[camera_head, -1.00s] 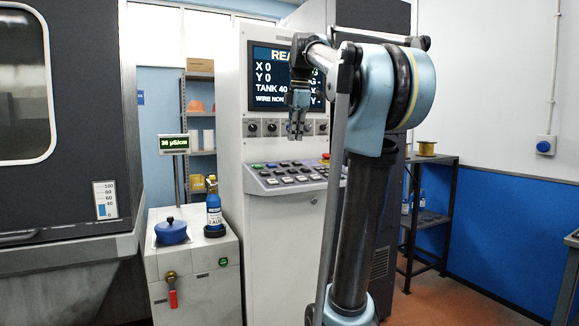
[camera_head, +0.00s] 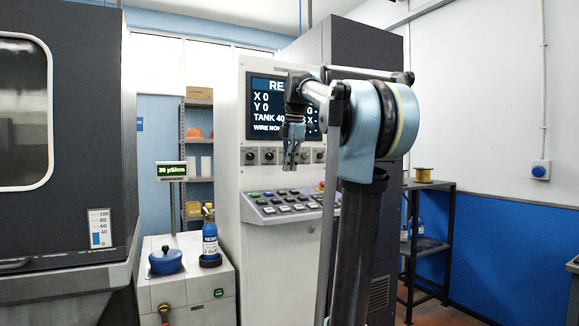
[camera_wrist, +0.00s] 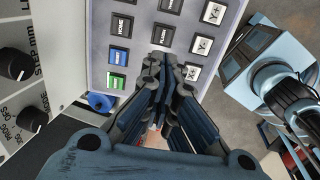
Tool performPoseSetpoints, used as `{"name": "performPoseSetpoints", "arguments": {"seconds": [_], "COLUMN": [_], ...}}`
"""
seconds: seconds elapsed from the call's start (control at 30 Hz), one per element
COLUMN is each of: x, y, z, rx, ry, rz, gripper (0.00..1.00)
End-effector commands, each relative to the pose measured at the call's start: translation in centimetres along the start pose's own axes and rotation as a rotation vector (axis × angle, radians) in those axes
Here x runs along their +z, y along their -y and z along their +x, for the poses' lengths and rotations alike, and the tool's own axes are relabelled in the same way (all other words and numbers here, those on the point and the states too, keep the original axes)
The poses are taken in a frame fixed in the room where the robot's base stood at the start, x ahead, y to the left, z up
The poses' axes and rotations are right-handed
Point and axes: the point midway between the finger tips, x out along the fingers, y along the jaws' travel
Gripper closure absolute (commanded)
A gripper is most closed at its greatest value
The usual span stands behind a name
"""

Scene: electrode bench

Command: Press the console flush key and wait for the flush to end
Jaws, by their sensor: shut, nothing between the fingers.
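The console (camera_head: 236,252) stands in the middle of the head view with a sloped key panel (camera_head: 253,205). My gripper (camera_head: 290,169) is shut and empty, pointing down just above the panel's back part. In the wrist view, the key that appears to read FLUSH (camera_wrist: 162,35) lies just beyond my shut fingertips (camera_wrist: 172,60). The fingers hide the keys beneath them, and I cannot tell whether they touch one. The console screen (camera_head: 268,98) reads X 0, Y 0, TANK 40 and a partly hidden wire line; my arm covers its right side.
Knobs (camera_head: 268,155) line the console face behind the gripper. A red stop button (camera_head: 321,187) sits at the panel's right. A blue bottle (camera_head: 209,238) and blue pot (camera_head: 165,261) stand on a white cabinet at left. A conductivity display (camera_head: 171,170) reads 36 µS/cm.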

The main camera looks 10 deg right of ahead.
Motion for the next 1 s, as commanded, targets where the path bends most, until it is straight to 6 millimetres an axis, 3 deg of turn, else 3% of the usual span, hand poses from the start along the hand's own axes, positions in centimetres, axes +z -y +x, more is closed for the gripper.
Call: {"name": "performPoseSetpoints", "arguments": {"seconds": [0.5,0.7,1.0], "x": [0.0,0.0,0.0], "y": [0.0,0.0,0.0], "z": [8.6,10.1,10.4], "rx": [0.0,0.0,0.0], "ry": [0.0,0.0,0.0], "rz": [0.001,0.001,0.001], "gripper": [1.0,1.0,1.0]}}
